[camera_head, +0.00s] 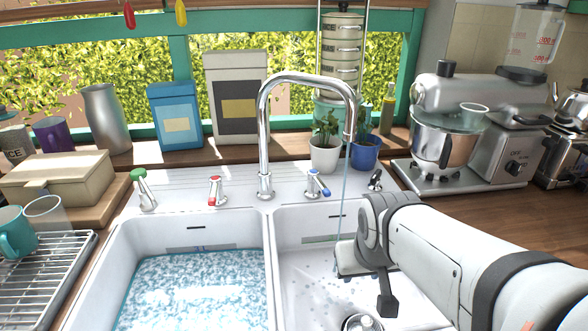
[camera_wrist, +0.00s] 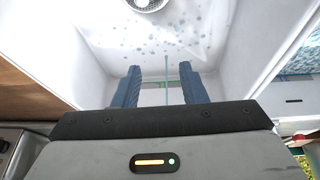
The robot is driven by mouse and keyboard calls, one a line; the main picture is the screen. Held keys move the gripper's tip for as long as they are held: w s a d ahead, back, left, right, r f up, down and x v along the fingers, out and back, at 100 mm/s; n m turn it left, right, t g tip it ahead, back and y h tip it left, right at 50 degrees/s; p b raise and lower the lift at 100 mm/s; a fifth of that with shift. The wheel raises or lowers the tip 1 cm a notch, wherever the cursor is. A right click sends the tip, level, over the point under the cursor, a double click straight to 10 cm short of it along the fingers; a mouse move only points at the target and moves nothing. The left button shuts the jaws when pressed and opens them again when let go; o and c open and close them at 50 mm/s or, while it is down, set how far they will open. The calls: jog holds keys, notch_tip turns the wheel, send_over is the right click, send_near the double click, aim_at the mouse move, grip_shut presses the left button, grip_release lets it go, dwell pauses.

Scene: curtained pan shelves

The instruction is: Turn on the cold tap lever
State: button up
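The cold tap lever (camera_head: 318,184), chrome with blue marks, stands behind the right basin, right of the tall chrome spout (camera_head: 264,150). A red-marked tap (camera_head: 216,191) stands left of the spout. A thin bluish stream runs from the spout's outlet down into the right basin (camera_head: 310,290). My gripper (camera_head: 352,258) is over the right basin, in front of and below the cold lever, apart from it. In the wrist view my gripper (camera_wrist: 160,70) is open, its two blue fingers apart with nothing held. The thin stream shows between them. The cold lever is not in that view.
The left basin (camera_head: 115,262) holds foamy water. Potted plants (camera_head: 324,158) stand on the sill behind the cold lever. A stand mixer (camera_head: 445,135) is on the right counter. The drain (camera_head: 362,322) is in the right basin.

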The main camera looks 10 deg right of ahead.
jog(key=w+d+f+t+h+b, duration=0.1)
jog(key=w+d+t+b, duration=0.1)
jog(key=w+b, duration=0.15)
jog(key=w+d+f+t+b, duration=0.1)
jog(key=w+f+t+b, duration=0.1)
jog(key=w, duration=0.2)
jog(key=n+t+y+b, duration=0.3)
jog(key=t+y+b, duration=0.2)
jog(key=t+b, duration=0.5)
send_near(316, 177)
jog(key=shift+g, duration=0.4)
jog(key=w+b, duration=0.1)
jog(key=w, duration=0.3)
jog(key=w+b, duration=0.1)
jog(key=w, duration=0.1)
jog(key=shift+a+b, duration=0.3)
jog(key=shift+a, duration=0.05)
jog(key=shift+c, duration=0.6)
grip_shut()
